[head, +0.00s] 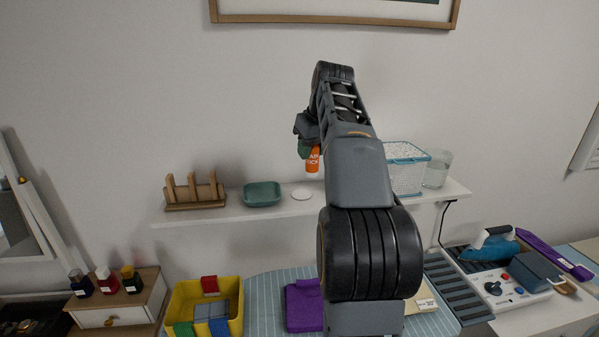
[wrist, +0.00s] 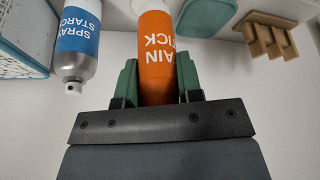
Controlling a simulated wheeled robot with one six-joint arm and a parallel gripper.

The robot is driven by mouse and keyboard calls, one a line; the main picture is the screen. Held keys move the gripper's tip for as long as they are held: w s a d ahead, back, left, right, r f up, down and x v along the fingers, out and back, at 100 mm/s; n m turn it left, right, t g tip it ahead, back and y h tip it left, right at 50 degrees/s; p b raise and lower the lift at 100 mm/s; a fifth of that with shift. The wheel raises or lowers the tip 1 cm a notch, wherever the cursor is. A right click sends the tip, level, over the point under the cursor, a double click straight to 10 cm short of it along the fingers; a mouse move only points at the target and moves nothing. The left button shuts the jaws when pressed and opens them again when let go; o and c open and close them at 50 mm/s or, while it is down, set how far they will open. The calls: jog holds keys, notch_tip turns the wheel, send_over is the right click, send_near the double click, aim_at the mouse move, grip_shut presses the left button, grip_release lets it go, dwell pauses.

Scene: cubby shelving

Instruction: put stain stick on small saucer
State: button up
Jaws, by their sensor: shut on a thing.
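The orange stain stick (head: 313,160) hangs above the wall shelf, partly hidden by my arm. My gripper (head: 306,148) is shut on it. In the wrist view, the stain stick (wrist: 155,55) sits between the green fingers of my gripper (wrist: 157,80), its lettering upside down. The small saucer (head: 302,193), a flat white disc, lies on the shelf below the stick, beside the teal dish. A gap shows between the stick and the saucer in the head view. The wrist view does not show the saucer clearly.
The teal dish (head: 262,194) and wooden rack (head: 194,193) stand left of the saucer. A teal-rimmed basket (head: 407,178) and clear glass (head: 437,168) stand to the right. A spray starch can (wrist: 78,45) shows in the wrist view. A yellow bin (head: 238,315) is below.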

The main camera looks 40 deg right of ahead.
jog(key=w+d+f+p, duration=0.1)
jog(key=w+f, duration=0.2)
jog(key=w+d+f+p, duration=0.1)
jog(key=w+f, duration=0.2)
jog(key=w+d+f+p, duration=0.1)
jog(key=w+f, duration=0.2)
jog(key=f, duration=0.1)
jog(key=shift+w+d, duration=0.1)
jog(key=shift+f, duration=0.6)
jog(key=shift+f, duration=0.25)
jog(key=o, duration=1)
jog(key=shift+r, duration=0.1)
